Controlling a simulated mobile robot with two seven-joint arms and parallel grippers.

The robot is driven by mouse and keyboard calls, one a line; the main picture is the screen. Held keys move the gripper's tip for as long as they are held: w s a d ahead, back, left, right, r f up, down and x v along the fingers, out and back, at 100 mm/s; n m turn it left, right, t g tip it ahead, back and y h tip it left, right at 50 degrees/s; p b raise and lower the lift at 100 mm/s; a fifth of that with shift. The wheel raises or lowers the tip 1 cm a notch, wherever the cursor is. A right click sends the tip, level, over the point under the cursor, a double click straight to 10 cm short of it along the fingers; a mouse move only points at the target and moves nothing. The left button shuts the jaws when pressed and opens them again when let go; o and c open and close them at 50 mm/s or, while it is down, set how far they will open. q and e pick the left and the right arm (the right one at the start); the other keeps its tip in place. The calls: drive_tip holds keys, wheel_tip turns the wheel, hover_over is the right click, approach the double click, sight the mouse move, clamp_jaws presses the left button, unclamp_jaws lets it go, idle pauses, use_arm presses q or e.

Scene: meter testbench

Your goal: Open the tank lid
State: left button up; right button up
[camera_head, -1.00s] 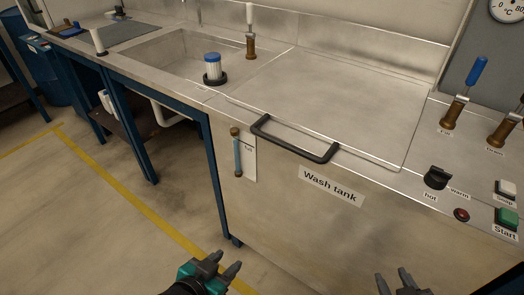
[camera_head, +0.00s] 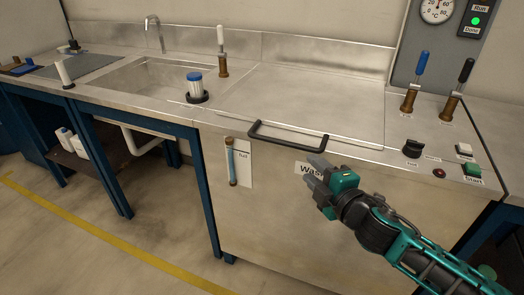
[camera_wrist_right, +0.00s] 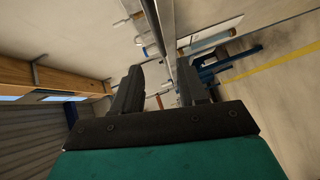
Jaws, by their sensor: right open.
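The wash tank (camera_head: 265,205) has a flat steel lid (camera_head: 310,105) lying shut on its top. A black U-shaped handle (camera_head: 284,143) sticks out from the lid's front edge. My right gripper (camera_head: 309,171) is open and empty in front of the tank, just below and to the right of the handle, apart from it. It covers most of the "Wash tank" label. In the right wrist view, the two fingers (camera_wrist_right: 160,85) stand apart, with a steel edge running between them. My left gripper is out of view.
A sink (camera_head: 150,75) and a blue-capped filter (camera_head: 195,85) are left of the lid. Two levers, blue (camera_head: 420,65) and black (camera_head: 465,72), a black knob (camera_head: 412,149) and a green start button (camera_head: 472,169) are to the right. The floor in front is clear.

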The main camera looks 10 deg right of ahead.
sight(285, 145)
drive_tip(key=b+x, duration=0.1)
drive_tip(key=x, duration=1.2)
drive_tip(key=shift+w+r, duration=0.1)
drive_tip(key=shift+r, duration=0.1)
drive_tip(key=shift+c, duration=0.4)
clamp_jaws()
